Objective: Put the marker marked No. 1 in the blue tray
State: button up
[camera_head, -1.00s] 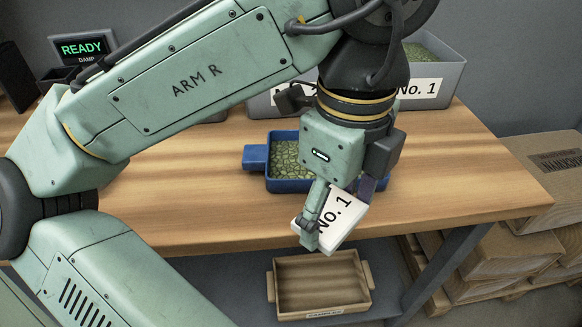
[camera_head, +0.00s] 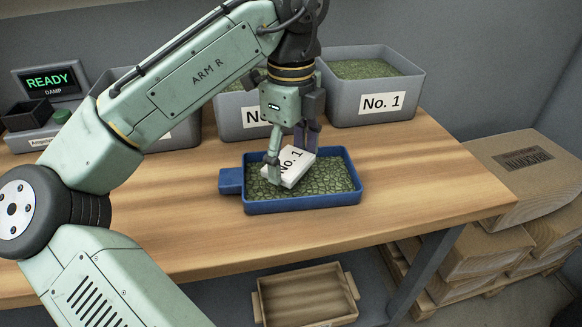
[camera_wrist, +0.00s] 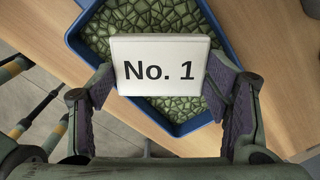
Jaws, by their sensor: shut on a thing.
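The white marker (camera_head: 295,172) reading "No. 1" is held in my gripper (camera_head: 287,163), tilted, over the blue tray (camera_head: 303,205). In the wrist view the marker (camera_wrist: 165,65) sits between both fingers of my gripper (camera_wrist: 160,90), its lettering upright and facing the camera. The blue tray also shows behind it in the wrist view (camera_wrist: 182,128). I cannot tell whether the marker touches the beans.
A grey bin labelled No. 1 (camera_head: 382,116) stands at the back of the wooden table (camera_head: 430,170), with other grey bins left of it. A READY display (camera_head: 48,81) is at the back left. A wooden tray (camera_head: 306,297) lies below the table. Cartons (camera_head: 510,168) stand at the right.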

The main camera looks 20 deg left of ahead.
aim_at(291, 163)
jog(key=shift+f, duration=1.7)
jog(key=shift+f, duration=0.2)
jog(key=o, duration=0.8)
jog(key=shift+r, duration=0.2)
notch_tip(291, 163, up, 12)
jog(key=shift+r+p, duration=0.1)
jog(key=shift+p, duration=0.6)
